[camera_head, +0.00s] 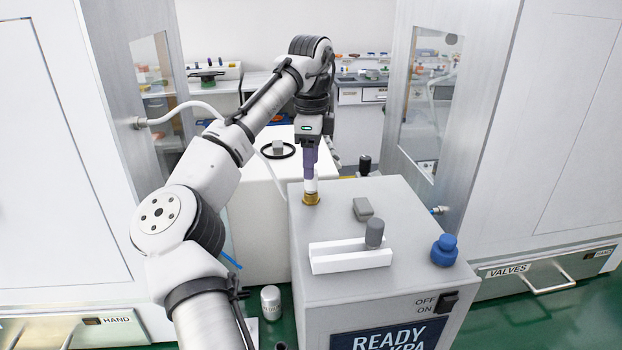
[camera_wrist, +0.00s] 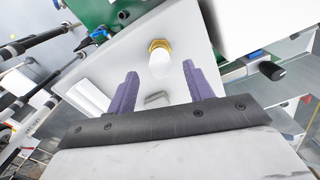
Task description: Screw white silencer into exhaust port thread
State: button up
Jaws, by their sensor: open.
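The white silencer (camera_head: 310,186) stands upright in the brass exhaust port (camera_head: 311,199) at the back left of the grey press housing's top. In the wrist view the silencer (camera_wrist: 159,66) shows as a white cylinder with the brass hex ring (camera_wrist: 160,45) around its base. My gripper (camera_head: 310,172) is right above the silencer in the head view, with purple fingers pointing down. In the wrist view the fingers (camera_wrist: 158,78) are spread apart, with the silencer showing between and beyond them. How deep the silencer sits in the thread cannot be told.
A white table (camera_head: 262,195) is behind left. Tall cabinets flank both sides.

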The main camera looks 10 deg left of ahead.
aim_at(311, 185)
jog(key=shift+f, duration=2.55)
jog(key=shift+c, duration=0.3)
jog(key=c, duration=1)
jog(key=shift+m, duration=0.8)
jog(key=shift+m, duration=0.9)
jog(key=shift+m, duration=0.9)
